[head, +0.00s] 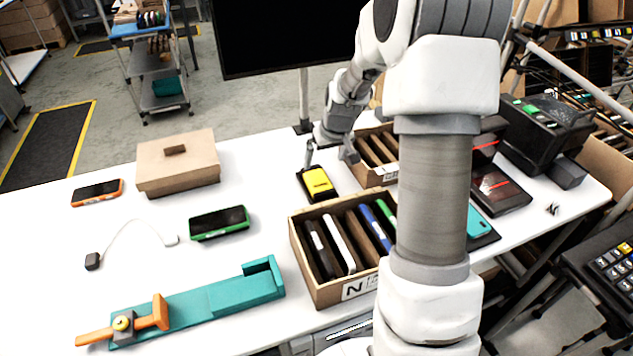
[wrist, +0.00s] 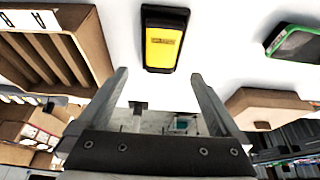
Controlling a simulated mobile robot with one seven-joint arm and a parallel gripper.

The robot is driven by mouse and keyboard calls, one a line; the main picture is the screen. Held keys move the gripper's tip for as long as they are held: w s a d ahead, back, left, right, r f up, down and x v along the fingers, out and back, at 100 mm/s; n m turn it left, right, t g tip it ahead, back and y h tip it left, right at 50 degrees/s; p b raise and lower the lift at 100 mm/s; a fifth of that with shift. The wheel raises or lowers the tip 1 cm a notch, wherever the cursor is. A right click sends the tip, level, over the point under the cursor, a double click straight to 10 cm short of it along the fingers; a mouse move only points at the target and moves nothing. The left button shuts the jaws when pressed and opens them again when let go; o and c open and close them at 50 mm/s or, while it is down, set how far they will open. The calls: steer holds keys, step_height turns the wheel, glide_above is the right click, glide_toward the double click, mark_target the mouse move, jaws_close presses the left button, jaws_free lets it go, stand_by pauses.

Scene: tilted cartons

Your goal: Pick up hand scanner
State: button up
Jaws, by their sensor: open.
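The hand scanner, as I take it, is a yellow and black device (head: 318,182) lying flat on the white table, left of the rear carton. In the wrist view the yellow and black device (wrist: 163,40) lies beyond the fingertips, in line with the gap between them. My gripper (head: 331,153) is just behind and above it in the head view. The fingers are apart and empty in the wrist view (wrist: 158,76). I see no contact with the device.
A divided carton (head: 375,178) stands close right of the device. A carton (head: 322,290) of several devices is in front. A lidded cardboard box (head: 178,165), a green-edged device (head: 218,222) and a teal fixture (head: 215,298) lie left. A monitor pole (head: 304,95) rises behind.

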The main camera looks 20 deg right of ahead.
mark_target(317, 178)
steer(key=x, duration=1)
steer(key=shift+w+a+f, duration=0.15)
steer(key=shift+w+f, duration=0.05)
steer(key=c, duration=0.9)
steer(key=shift+r, duration=0.1)
steer(key=shift+c, duration=0.7)
